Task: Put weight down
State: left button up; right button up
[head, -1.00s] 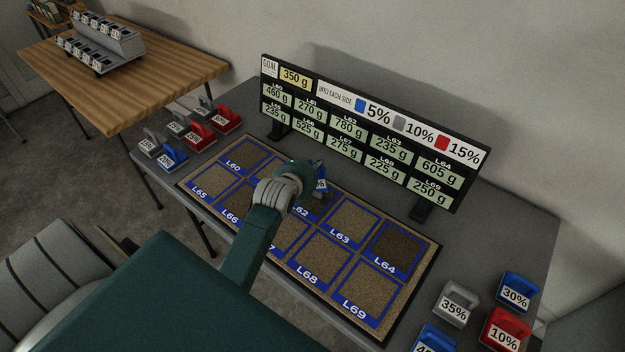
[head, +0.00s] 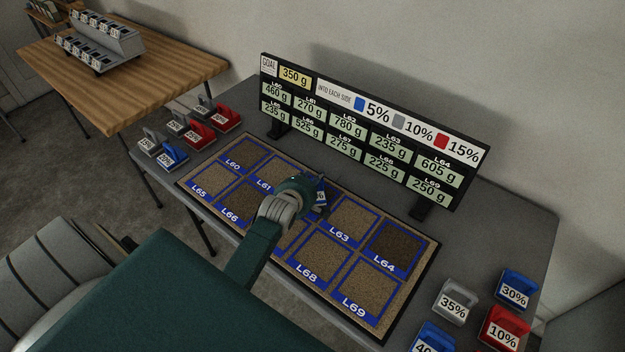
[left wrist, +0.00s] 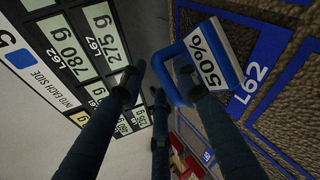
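A blue weight marked 50% (left wrist: 207,57) is in my left gripper (left wrist: 157,80), whose fingers are around its handle in the left wrist view. In the head view the weight (head: 320,197) shows at the tip of my left gripper (head: 308,190), over the L62 part of the board (head: 427,262). The L62 label (left wrist: 251,84) is just beside the weight in the left wrist view. I cannot tell whether the weight's base touches the board. My left arm hides L67 and part of L62. My right gripper is not in view.
A display of gram values (head: 372,128) stands behind the board. Several weights stand left of the board, among them a red one (head: 226,118). More stand at the right, including a grey 35% weight (head: 457,301). A wooden table (head: 130,70) is at the back left.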

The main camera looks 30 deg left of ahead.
pick_arm(q)
jog(key=shift+r, duration=0.2)
jog(key=shift+s, duration=0.25)
jog(key=v, duration=1.1)
jog(key=shift+s+r, duration=0.2)
jog(key=shift+d, duration=0.1)
jog(key=shift+f, duration=0.1)
